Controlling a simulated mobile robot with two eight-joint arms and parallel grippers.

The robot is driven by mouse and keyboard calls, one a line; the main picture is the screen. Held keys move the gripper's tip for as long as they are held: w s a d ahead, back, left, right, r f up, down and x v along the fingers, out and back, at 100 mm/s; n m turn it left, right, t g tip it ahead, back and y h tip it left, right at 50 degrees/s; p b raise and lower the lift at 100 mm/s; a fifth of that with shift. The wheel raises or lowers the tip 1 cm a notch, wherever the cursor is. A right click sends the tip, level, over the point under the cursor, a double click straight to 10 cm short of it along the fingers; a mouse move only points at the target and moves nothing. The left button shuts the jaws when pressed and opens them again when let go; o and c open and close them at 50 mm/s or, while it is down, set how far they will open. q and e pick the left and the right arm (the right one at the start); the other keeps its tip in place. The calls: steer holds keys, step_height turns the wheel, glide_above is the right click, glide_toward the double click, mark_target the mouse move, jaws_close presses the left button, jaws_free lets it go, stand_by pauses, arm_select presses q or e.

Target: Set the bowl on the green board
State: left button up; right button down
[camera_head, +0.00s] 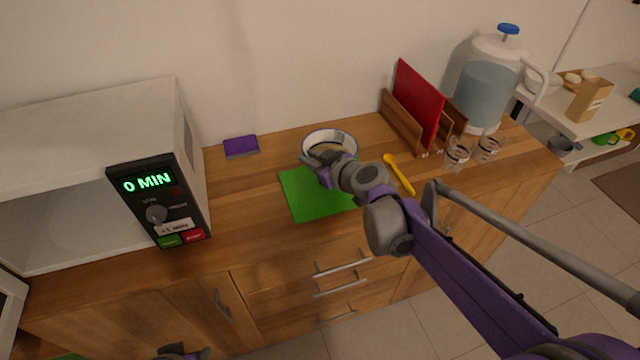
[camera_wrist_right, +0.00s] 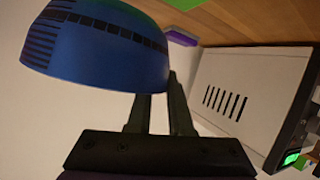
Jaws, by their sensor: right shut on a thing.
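The bowl (camera_head: 331,138), white inside with a blue rim pattern, appears at the far right edge of the green board (camera_head: 305,197). My right gripper (camera_head: 314,158) is shut on the bowl's near rim. In the right wrist view the bowl's blue outside (camera_wrist_right: 95,45) shows at the fingers (camera_wrist_right: 160,108). The bowl looks held above the counter, but its exact height is unclear. The green board lies flat on the counter, partly covered by my right arm. A piece of my left gripper (camera_head: 182,352) shows at the bottom edge; its jaws are unclear.
A microwave (camera_head: 90,115) reading 0 MIN stands at left. A purple sponge (camera_head: 241,146) lies behind the board. A yellow spoon (camera_head: 399,174) lies right of it. A wooden rack with a red board (camera_head: 418,100), two glasses (camera_head: 456,153) and a water dispenser (camera_head: 490,85) stand at right.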

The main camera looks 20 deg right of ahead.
step_height(320, 180, down, 8)
steer(key=shift+f+b, duration=0.1)
steer(key=shift+b, duration=0.7)
steer(key=c, duration=0.8)
jaws_free()
